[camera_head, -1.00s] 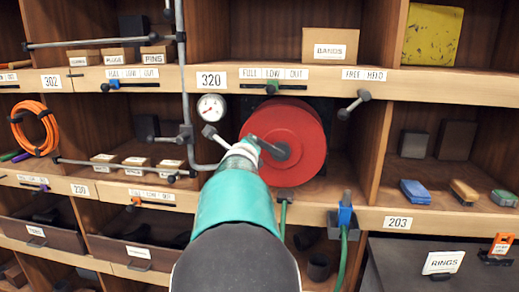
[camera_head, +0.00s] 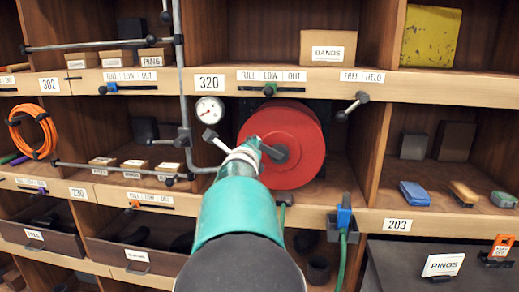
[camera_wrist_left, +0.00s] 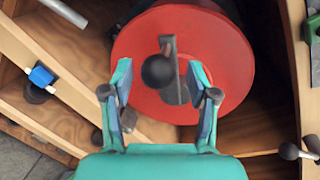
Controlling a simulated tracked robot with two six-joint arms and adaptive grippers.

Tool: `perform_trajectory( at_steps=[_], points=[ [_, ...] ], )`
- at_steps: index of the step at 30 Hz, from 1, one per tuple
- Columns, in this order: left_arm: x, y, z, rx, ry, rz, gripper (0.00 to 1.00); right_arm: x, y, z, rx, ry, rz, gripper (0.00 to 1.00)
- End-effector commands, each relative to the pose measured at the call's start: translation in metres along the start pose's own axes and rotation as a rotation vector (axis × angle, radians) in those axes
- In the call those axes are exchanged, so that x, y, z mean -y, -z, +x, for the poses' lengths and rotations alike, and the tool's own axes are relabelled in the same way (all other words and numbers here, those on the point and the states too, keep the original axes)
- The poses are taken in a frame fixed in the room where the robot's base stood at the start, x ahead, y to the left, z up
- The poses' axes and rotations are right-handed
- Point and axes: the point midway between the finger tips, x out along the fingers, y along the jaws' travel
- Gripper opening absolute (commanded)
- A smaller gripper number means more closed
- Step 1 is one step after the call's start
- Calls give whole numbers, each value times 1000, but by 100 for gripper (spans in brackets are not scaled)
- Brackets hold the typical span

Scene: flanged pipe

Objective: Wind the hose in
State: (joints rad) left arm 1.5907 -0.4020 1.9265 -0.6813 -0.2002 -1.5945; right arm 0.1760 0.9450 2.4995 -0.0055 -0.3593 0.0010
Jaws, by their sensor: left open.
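The red hose reel (camera_head: 292,128) stands in the middle bay and fills much of the left wrist view (camera_wrist_left: 228,52). A grey crank (camera_head: 281,153) sits on its face, with a dark round knob (camera_wrist_left: 158,71) towards the camera. My left gripper (camera_head: 260,150) is in front of the reel. In the left wrist view its open fingers (camera_wrist_left: 162,84) stand on either side of the knob, with a visible gap to each. In the head view the gripper partly hides the crank. A green hose (camera_head: 343,258) hangs below a blue nozzle (camera_head: 344,216). My right gripper is not in view.
A gauge (camera_head: 209,108) and a grey pipe (camera_head: 185,90) stand left of the reel. A lever with dark ends (camera_head: 352,105) juts out at its upper right. Shelf edges (camera_head: 440,85) run above and below. A coiled orange hose (camera_head: 33,134) hangs far left.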

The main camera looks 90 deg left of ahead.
Motion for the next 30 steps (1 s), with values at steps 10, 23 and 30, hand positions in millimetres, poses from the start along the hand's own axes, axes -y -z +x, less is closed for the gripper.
perform_trajectory(
  at_steps=[10,23,30],
  points=[
    [1,2,-53,2,2,2,59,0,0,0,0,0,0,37],
    [0,3,-66,0,0,-1,59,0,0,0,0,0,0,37],
    [-11,31,-49,-72,-16,-86,59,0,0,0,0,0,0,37]
  ],
)
